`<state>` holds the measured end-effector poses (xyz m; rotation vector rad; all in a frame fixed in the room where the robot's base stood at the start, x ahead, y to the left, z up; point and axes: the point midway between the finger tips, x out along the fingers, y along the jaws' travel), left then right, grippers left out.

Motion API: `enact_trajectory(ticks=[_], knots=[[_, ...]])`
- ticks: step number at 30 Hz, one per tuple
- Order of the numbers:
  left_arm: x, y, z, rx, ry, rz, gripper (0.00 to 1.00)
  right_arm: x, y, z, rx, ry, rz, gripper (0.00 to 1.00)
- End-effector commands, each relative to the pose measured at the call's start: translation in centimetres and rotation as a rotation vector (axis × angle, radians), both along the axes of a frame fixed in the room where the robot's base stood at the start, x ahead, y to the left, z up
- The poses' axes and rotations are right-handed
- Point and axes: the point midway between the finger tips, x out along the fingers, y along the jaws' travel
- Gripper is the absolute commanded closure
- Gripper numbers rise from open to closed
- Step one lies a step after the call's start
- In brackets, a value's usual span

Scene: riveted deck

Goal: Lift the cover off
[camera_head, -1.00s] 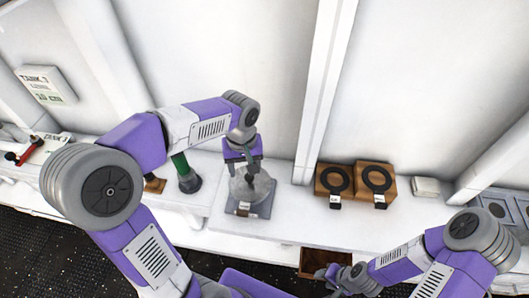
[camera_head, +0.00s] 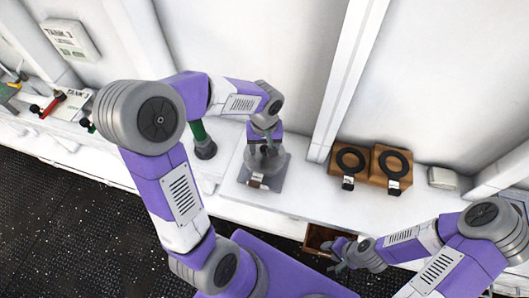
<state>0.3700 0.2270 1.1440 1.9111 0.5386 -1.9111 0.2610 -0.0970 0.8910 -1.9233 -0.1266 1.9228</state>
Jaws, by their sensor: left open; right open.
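A clear, dome-like cover (camera_head: 256,161) stands on a grey square base (camera_head: 274,178) on the white counter. A small tag (camera_head: 255,181) is at the front of the base. My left gripper (camera_head: 266,146) points down at the top of the cover, with its fingers open around or just over the top; I cannot tell whether they touch it. The gripper hides part of the cover, and what is under the cover is unclear. My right gripper (camera_head: 337,255) is open and empty, low in front of the counter by an open brown drawer.
Two wooden blocks with black rings (camera_head: 350,161) stand to the right, near a small white box (camera_head: 442,178). A green-handled thing (camera_head: 203,142) stands left of the cover. A red-handled valve (camera_head: 53,105) is far left. The brown drawer (camera_head: 315,238) sits below the counter edge.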

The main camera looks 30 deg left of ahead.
Motion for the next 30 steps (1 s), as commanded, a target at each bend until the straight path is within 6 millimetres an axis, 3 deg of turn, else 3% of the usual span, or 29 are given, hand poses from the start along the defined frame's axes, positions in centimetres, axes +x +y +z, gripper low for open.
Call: enact_trajectory(ticks=[1, 13, 22, 30], knots=[[0.0, 0.0, 0.0, 0.0, 0.0, 0.0, 0.41, 0.0, 0.0, 0.0, 0.0, 0.0, 0.0, 0.57], [0.0, 0.0, 0.0, 0.001, -0.001, 0.0, 1.0, 0.0, 0.0, 0.0, 0.0, 0.0, 0.0, 0.57], [0.1, 0.0, 0.6, 0.0, -0.004, 0.0, 1.0, 0.0, 0.0, 0.0, 0.0, 0.0, 0.0, 0.57], [0.1, 0.0, 5.6, -0.001, -0.008, 0.001, 1.0, 0.0, 0.0, 0.2, 0.0, 0.0, 0.0, 0.57]])
